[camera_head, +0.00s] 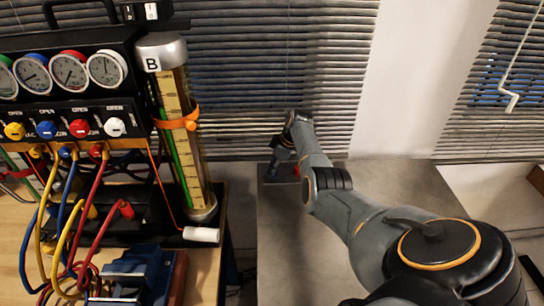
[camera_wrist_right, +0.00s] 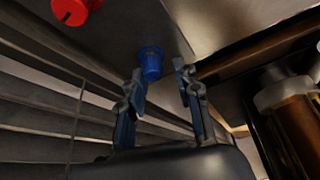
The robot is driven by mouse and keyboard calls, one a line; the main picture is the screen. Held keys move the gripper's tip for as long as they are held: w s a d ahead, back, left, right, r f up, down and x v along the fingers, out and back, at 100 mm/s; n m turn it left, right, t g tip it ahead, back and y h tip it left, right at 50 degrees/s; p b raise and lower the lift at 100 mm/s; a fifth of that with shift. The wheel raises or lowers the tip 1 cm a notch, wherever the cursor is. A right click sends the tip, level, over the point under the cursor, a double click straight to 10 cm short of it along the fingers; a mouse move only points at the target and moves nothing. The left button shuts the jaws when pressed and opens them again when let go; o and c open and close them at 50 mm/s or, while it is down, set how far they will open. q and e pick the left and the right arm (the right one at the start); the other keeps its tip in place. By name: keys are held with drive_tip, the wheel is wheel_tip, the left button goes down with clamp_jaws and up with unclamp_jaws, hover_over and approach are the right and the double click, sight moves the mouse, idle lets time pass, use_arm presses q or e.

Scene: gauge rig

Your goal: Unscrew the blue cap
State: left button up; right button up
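The blue cap (camera_wrist_right: 151,64) shows in the right wrist view, standing out from a grey surface just beyond the fingertips. My right gripper (camera_wrist_right: 160,80) is open, with one finger on each side of the line to the cap. The cap sits nearer the left finger in that view; whether it touches is hard to tell. In the head view my right gripper (camera_head: 281,162) is far out over the back of the grey table (camera_head: 285,240), small and dark. The blue cap is not clearly seen there. My left gripper is not in view.
A red cap (camera_wrist_right: 76,10) is on the same surface near the blue one. The gauge rig (camera_head: 65,80), with dials, coloured knobs and hoses, stands at left beside a tall tube (camera_head: 176,125) marked B. Window blinds (camera_head: 270,60) close off the back.

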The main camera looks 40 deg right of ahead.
drive_tip(key=shift+r+m+h+p, duration=0.2)
drive_tip(key=shift+m+h+p, duration=0.1)
drive_tip(key=shift+m+p, duration=0.6)
drive_tip(key=shift+f+m+p, duration=0.15)
drive_tip(key=shift+m+p, duration=0.25)
drive_tip(key=shift+p, duration=0.1)
drive_tip(key=shift+m+h+p, duration=0.4)
drive_tip(key=shift+m+p, duration=0.2)
drive_tip(key=shift+p, duration=0.25)
drive_tip(key=shift+m+h+p, duration=0.3)
drive_tip(key=shift+m+p, duration=0.35)
drive_tip(key=shift+m, duration=0.05)
drive_tip(key=shift+m+h+p, duration=0.4)
drive_tip(key=shift+m+p, duration=0.2)
drive_tip(key=shift+m, duration=0.6)
drive_tip(key=shift+a+m+h+p, duration=0.1)
drive_tip(key=shift+m+h+p, duration=0.2)
drive_tip(key=shift+m+p, duration=0.35)
drive_tip(key=shift+m+h, duration=0.4)
drive_tip(key=shift+m, duration=0.75)
drive_tip(key=shift+m+h, duration=0.4)
drive_tip(key=shift+m, duration=0.6)
drive_tip(key=m+g+b, duration=0.1)
drive_tip(key=m, duration=0.2)
drive_tip(key=shift+f+h, duration=0.15)
drive_tip(key=shift+h, duration=0.25)
drive_tip(key=shift+m, duration=0.4)
drive_tip(key=shift+c, duration=0.4)
